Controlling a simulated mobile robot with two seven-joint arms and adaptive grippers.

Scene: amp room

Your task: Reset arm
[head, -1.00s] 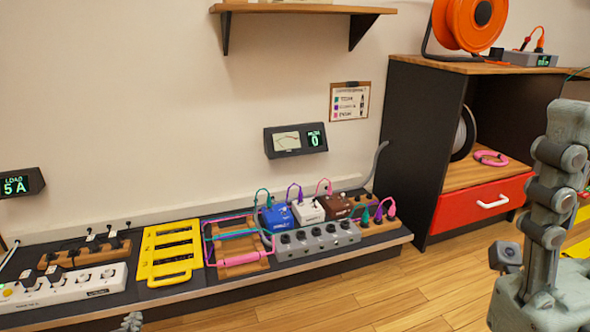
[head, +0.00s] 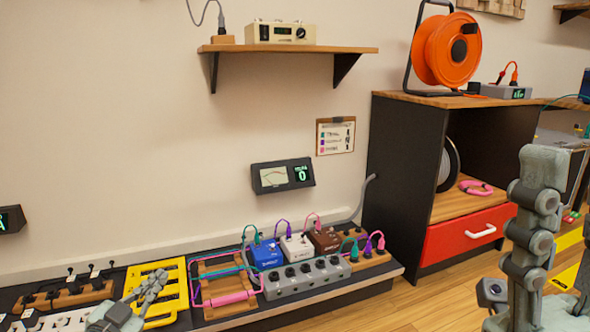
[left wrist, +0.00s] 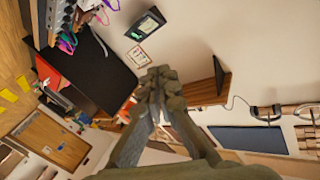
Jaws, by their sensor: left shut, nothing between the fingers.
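My left gripper (head: 153,285) shows at the lower left of the head view, with its fingers together and nothing between them. It appears in front of the yellow rack (head: 163,309) from this viewpoint; I cannot tell the gap between them. In the left wrist view the closed fingertips (left wrist: 158,80) meet near the middle. A grey jointed arm of mine stands at the right of the head view; I make out no right gripper fingers there.
A low bench holds a power strip, a pink frame (head: 232,298), pedals (head: 266,255) and a grey knob box (head: 310,277). A wall meter (head: 283,176) hangs above. A shelf (head: 290,48) juts out higher. A black cabinet (head: 405,170) with a red drawer (head: 465,238) stands right.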

